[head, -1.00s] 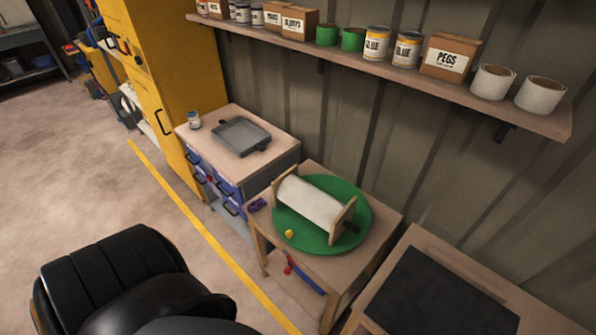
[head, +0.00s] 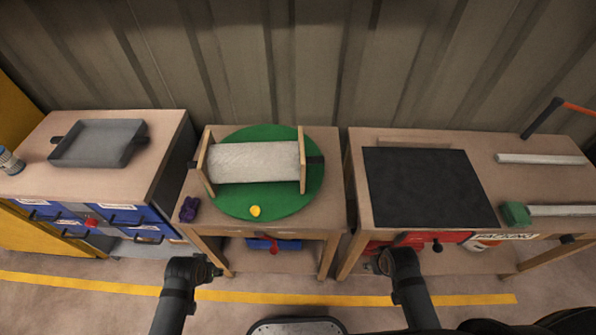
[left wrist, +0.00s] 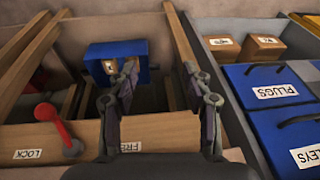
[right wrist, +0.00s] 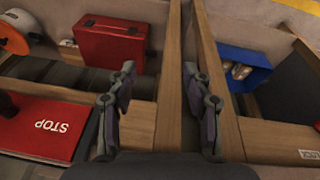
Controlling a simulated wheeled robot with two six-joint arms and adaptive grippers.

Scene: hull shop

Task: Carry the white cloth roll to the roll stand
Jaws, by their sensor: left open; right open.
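The white cloth roll (head: 254,162) lies level between two upright wooden end boards (head: 302,160) on a green round plate (head: 262,203), on the middle table. I cannot tell whether these boards are the roll stand; no other stand is plain to see. My left gripper (head: 212,270) is low in front of the table's left leg, open and empty in the left wrist view (left wrist: 161,66). My right gripper (head: 374,266) is low in front of the gap between tables, open and empty in the right wrist view (right wrist: 159,68). Neither touches the roll.
A yellow knob (head: 255,211) and a purple object (head: 189,209) are near the plate's front. A grey tray (head: 98,143) sits on the left cabinet. A black mat (head: 428,187) covers part of the right bench. A red lever (left wrist: 62,130) stands between LOCK and FREE labels.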

